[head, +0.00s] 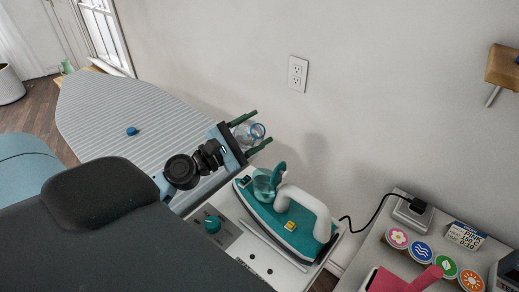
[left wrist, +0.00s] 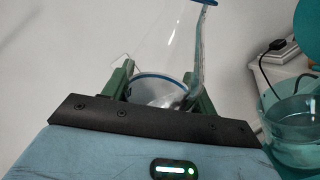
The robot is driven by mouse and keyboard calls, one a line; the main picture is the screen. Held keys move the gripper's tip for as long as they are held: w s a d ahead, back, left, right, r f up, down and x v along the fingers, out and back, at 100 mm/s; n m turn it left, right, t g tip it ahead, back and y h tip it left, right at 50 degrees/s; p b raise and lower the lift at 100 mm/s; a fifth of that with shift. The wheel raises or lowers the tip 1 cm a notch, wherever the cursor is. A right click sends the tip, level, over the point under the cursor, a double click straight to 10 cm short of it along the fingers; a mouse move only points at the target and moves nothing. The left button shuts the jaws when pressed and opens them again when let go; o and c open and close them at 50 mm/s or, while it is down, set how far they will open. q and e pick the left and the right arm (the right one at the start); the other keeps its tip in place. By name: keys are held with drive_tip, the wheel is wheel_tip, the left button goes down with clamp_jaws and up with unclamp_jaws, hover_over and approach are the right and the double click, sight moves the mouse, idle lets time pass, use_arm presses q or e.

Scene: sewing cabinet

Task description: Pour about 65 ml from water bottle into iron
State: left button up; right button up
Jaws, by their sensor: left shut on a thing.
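My left gripper (head: 262,127) is shut on the clear water bottle (head: 249,132), with one green finger on each side of it. The bottle has blue trim, and it fills the middle of the left wrist view (left wrist: 160,50). Its exact tilt and water level are hard to tell. The teal iron (head: 297,236) with a white handle rests on a white stand, right of and below the gripper in the head view. Its see-through teal tank (head: 264,184) faces the bottle, and shows at the right in the left wrist view (left wrist: 292,128). No stream of water is visible. My right gripper is out of view.
A small blue cap (head: 132,131) lies on the striped ironing board (head: 90,115). A white cabinet top (head: 400,205) at right holds a plug adapter (head: 412,213), several round coloured labels, a small sign (head: 464,236) and a pink item (head: 388,281). The wall stands close behind the iron.

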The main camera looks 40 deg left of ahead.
use_arm(q)
drive_tip(key=shift+s+d+r+n+p, duration=0.1)
drive_tip(key=shift+d+r+n+p, duration=0.1)
drive_tip(key=shift+r+n+p, duration=0.7)
drive_tip(key=shift+d+f+n+y+p, duration=0.15)
drive_tip(key=shift+f+n+y+p, duration=0.15)
drive_tip(key=shift+f+y+p, duration=0.15)
drive_tip(key=shift+a+f+n+y, duration=0.25)
drive_tip(key=shift+f+n, duration=0.45)
drive_tip(key=shift+n, duration=0.3)
drive_tip(key=shift+f+n+g, duration=0.2)
drive_tip(key=shift+n+g, duration=0.2)
drive_tip(key=shift+n, duration=0.4)
drive_tip(key=shift+a+r+n+g+y, duration=0.1)
drive_tip(key=shift+r+n+g+y, duration=0.2)
drive_tip(key=shift+r+n, duration=1.05)
drive_tip(key=shift+n, duration=0.75)
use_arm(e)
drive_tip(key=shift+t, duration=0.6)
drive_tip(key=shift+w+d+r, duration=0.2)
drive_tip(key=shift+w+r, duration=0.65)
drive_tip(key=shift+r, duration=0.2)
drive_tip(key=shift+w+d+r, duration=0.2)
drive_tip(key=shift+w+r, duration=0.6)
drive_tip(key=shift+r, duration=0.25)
